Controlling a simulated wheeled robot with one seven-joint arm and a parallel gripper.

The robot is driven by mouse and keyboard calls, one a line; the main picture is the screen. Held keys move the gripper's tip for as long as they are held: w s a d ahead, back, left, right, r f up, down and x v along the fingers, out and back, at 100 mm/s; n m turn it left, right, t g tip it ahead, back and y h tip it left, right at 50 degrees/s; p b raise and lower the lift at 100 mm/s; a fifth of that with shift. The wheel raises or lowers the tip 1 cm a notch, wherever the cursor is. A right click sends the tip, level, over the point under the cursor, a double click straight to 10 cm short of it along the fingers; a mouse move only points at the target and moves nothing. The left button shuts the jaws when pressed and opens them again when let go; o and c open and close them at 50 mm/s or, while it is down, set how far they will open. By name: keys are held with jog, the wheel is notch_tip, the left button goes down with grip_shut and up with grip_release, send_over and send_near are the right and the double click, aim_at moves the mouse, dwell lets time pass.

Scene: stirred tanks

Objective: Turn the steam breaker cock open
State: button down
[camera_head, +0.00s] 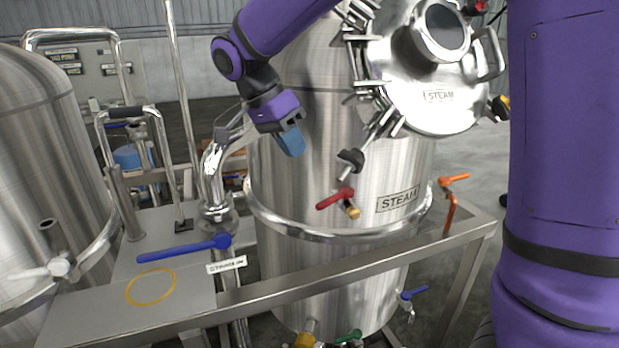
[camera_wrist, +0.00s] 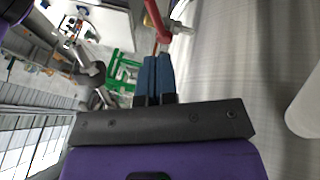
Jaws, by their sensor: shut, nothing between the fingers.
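My gripper (camera_head: 292,143) has blue fingers and is shut and empty, in front of the upper wall of the steel tank (camera_head: 300,185) marked STEAM. A small cock with a red lever (camera_head: 335,199) and brass end sits on the tank beside the STEAM plate (camera_head: 398,199), below and right of my fingertips. In the wrist view my shut fingers (camera_wrist: 155,65) point toward a red lever (camera_wrist: 155,15), apart from it as far as I can tell. No plate naming the breaker cock is readable, so I cannot confirm which cock it is.
A blue-handled valve (camera_head: 185,248) with a small label stands at lower left, and an orange-handled one (camera_head: 453,180) at right. A steel frame rail (camera_head: 350,272) crosses in front. A round lid (camera_head: 437,70) hangs above right. A bent pipe (camera_head: 213,170) stands left of my gripper.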

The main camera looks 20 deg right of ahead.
aim_at(325, 203)
jog(key=x, duration=1)
jog(key=shift+w, duration=0.1)
jog(key=shift+s+d+n+t, duration=0.2)
jog(key=shift+s+n+t, duration=0.4)
jog(key=shift+s+n, duration=0.45)
jog(key=shift+s+d+n, duration=0.2)
jog(key=shift+s+n, duration=0.1)
jog(key=shift+n, duration=0.15)
jog(key=shift+w, duration=0.1)
